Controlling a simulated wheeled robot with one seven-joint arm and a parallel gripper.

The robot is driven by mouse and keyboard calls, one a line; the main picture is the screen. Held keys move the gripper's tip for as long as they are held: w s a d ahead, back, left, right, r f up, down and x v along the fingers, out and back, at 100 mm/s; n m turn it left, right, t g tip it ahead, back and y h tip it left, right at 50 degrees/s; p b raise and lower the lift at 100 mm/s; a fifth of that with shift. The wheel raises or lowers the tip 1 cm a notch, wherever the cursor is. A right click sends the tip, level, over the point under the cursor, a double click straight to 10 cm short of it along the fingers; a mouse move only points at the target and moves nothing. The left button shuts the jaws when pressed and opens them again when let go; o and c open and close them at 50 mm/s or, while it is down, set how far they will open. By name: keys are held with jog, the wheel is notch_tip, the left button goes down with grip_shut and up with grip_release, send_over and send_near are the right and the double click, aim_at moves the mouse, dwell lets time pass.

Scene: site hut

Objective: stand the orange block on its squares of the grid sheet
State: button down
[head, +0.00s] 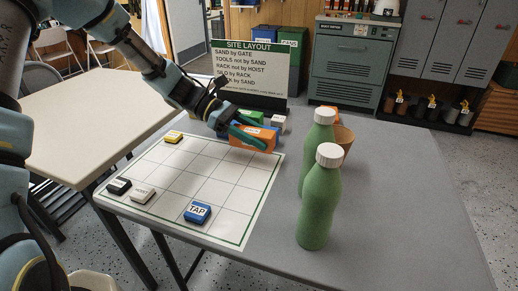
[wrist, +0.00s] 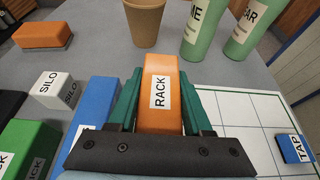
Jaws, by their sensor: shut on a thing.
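My gripper (head: 246,136) is shut on an orange block marked RACK (head: 256,138), at the back right corner of the white grid sheet (head: 183,182). In the wrist view the orange block (wrist: 161,85) sits between the green fingers, label upward. I cannot tell whether it touches anything below. On the sheet are a yellow block (head: 173,136) at the back, a black block (head: 119,185) and a white HOIST block (head: 142,195) at the left, and a blue TAP block (head: 197,212) at the front. The sign SITE LAYOUT (head: 250,66) stands behind, its last line partly hidden.
Beside my gripper, off the sheet, are a white SILO block (wrist: 57,89), a blue block (wrist: 92,112) and green blocks (wrist: 28,145). Another orange piece (wrist: 42,35) lies farther off. Two green bottles (head: 320,200) and a brown cup (head: 345,139) stand right of the sheet.

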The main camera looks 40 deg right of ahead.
jog(key=shift+f, duration=1.75)
jog(key=shift+f, duration=0.1)
jog(key=shift+c, duration=1.6)
grip_release()
jog(key=shift+w+a, duration=0.1)
jog(key=shift+w, duration=0.1)
jog(key=v, duration=1.1)
jog(key=shift+w+a+r+b, duration=0.1)
jog(key=shift+w+r+b, duration=0.1)
jog(key=shift+r+b, duration=0.15)
